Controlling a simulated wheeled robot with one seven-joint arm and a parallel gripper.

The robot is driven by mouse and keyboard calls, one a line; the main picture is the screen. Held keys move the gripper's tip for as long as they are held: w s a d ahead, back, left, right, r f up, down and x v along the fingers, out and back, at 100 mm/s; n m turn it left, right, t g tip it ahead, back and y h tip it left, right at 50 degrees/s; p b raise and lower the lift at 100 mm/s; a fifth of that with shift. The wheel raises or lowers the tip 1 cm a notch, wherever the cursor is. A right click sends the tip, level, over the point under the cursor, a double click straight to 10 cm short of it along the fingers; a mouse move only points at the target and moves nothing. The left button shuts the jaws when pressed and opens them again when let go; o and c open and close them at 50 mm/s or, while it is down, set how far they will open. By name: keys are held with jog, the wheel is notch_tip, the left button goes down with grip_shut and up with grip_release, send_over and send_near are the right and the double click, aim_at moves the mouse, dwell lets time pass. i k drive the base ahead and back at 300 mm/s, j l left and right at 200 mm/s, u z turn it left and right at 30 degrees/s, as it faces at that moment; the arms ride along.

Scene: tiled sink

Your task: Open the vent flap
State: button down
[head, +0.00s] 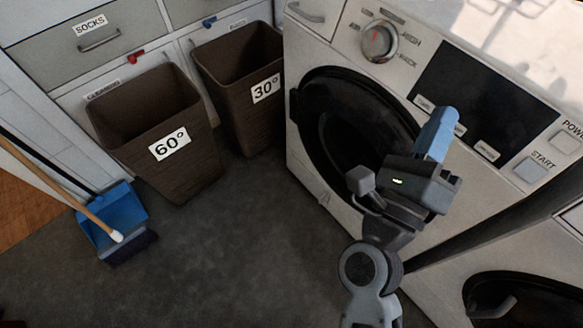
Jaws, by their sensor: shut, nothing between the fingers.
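I cannot make out a clear vent flap in the head view. A small mark shows low on the front of the white washing machine (309,158), but it is too small to tell what it is. My gripper (440,115) has blue fingers that are together, with nothing between them. My wrist and arm hide part of the machine's lower front.
Two brown bins, marked 60° (190,120) and 30° (230,90), stand left of the machine. A blue dustpan (110,215) and a broom are at far left. A second dark door (530,300) is at lower right. The grey floor (230,250) between is clear.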

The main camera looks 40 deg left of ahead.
aim_at(301, 170)
jog(key=u, duration=0.95)
